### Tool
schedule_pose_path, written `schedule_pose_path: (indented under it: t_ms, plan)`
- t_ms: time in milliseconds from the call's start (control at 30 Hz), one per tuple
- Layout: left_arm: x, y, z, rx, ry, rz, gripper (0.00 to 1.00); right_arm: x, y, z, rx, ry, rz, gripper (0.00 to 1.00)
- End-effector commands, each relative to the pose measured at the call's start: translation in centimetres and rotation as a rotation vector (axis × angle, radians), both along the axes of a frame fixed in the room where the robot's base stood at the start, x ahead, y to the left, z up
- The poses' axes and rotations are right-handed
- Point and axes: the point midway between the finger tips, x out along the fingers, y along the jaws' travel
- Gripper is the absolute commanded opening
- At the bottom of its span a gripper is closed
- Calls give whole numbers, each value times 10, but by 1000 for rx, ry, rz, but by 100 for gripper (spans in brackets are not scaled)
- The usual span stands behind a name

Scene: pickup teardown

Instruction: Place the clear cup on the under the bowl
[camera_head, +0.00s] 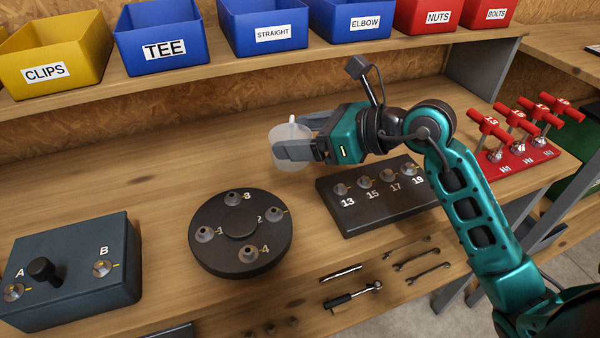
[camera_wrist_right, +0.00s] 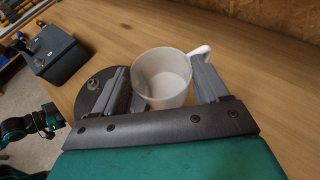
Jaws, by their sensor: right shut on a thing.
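A pale, see-through cup (camera_head: 283,155) with a handle is held above the wooden bench, in the middle of the head view. My right gripper (camera_head: 300,148) is shut on it, with a grey finger on each side. In the right wrist view, the cup (camera_wrist_right: 163,78) sits upright to slightly tilted between the two fingers (camera_wrist_right: 160,92), its handle at the right finger. The cup looks empty. I see no bowl in either view. My left gripper does not show in the head view.
A round black disc (camera_head: 208,257) with numbered studs and a dark block (camera_head: 345,222) stand in front. A box (camera_head: 80,262) marked A and B is at left. A shelf (camera_head: 200,75) with labelled bins runs behind. Wrenches (camera_head: 415,258) lie at the front. Bare bench (camera_head: 120,185) lies left.

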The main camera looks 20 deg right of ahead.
Motion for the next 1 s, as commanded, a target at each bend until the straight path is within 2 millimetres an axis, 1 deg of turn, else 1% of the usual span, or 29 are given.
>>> schedule_pose_path:
  t_ms: [33, 100, 267, 500, 600, 833, 967, 1000]
  plan:
    - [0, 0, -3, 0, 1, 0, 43, 0, 0, -13, 2, 3, -1, 39]
    - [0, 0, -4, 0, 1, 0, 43, 0, 0, -23, 2, 2, -1, 39]
    - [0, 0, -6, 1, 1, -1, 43, 0, 0, -34, 1, -1, 0, 39]
    - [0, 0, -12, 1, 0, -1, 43, 0, 0, -69, 2, 1, -2, 39]
    - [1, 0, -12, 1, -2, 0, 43, 0, 0, -74, 0, -1, -1, 39]
    - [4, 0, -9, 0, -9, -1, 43, 0, 0, -74, 0, -3, 0, 39]
    - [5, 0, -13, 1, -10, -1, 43, 0, 0, -78, -1, -2, 0, 39]
    - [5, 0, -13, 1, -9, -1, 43, 0, 0, -78, -1, -2, 0, 75]
